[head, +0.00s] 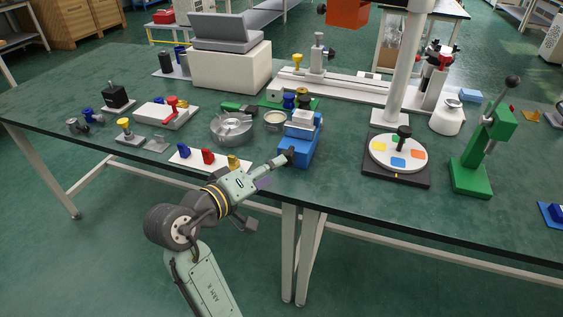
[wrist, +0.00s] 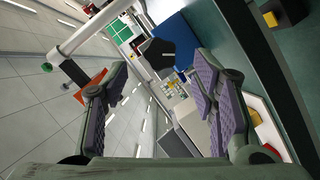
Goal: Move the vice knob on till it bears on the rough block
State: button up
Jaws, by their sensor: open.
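The blue vice (head: 297,148) stands near the table's front edge, with pale jaws on top. A light grey block (head: 303,117) shows at its top; I cannot tell whether this is the rough block or part of a jaw. In the wrist view the knob (wrist: 157,53) is a black many-sided shape in front of the blue vice body (wrist: 180,38). My gripper (wrist: 159,78) is open, its purple-padded fingers apart on either side of the knob's line.
A white board with blue, red and yellow pieces (head: 208,157) lies left of the vice. A round metal fixture (head: 231,128) stands behind it. A turntable with coloured pads (head: 398,153) and a green press (head: 480,150) stand to the right.

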jog(key=shift+v, duration=2.3)
